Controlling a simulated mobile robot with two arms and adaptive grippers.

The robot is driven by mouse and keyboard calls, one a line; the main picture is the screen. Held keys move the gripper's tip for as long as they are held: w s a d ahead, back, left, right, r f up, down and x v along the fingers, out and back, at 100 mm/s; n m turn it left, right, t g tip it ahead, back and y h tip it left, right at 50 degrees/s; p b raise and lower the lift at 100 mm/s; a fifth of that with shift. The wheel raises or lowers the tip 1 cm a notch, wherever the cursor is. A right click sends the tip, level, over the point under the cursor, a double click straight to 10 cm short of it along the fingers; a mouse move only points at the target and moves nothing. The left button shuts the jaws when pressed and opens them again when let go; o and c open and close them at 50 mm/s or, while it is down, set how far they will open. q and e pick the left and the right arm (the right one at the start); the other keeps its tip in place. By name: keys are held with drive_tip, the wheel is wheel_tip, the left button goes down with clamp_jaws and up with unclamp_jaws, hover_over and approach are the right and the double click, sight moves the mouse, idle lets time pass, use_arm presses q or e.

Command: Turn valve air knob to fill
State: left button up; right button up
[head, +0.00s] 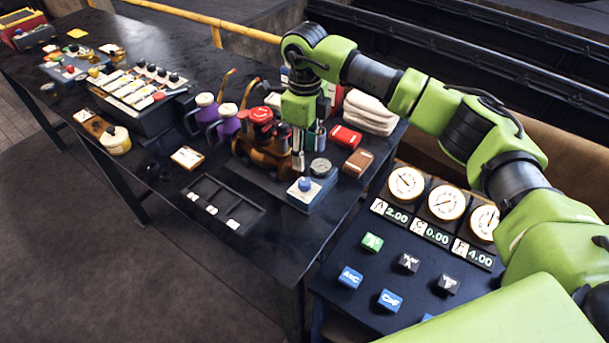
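My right arm reaches in from the right, and my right gripper (307,140) points down over the table, beside a brass valve body (262,153) with red knobs (262,116). Just in front of the gripper stands a small blue-grey box (314,190) with a blue knob (305,184) on its pale face and a round gauge (320,167) behind it. I cannot tell which knob is the valve air knob, nor read its setting. The fingertips are small and partly merge with parts behind them, so contact and opening are unclear. My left gripper is out of view.
A black slotted tray (222,204) lies left of the box. Purple jugs (207,110), folded white towels (371,112), a red box (345,137) and a brown box (358,163) stand near the gripper. A panel with dials (406,184) and buttons is at the lower right.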

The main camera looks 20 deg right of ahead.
sight(305, 181)
wheel_tip(305, 181, down, 9)
drive_tip(key=p, duration=0.2)
drive_tip(key=shift+f+p, duration=0.1)
drive_tip(key=shift+p, duration=0.3)
drive_tip(key=shift+f, duration=0.45)
drive_tip(key=c, duration=1.1)
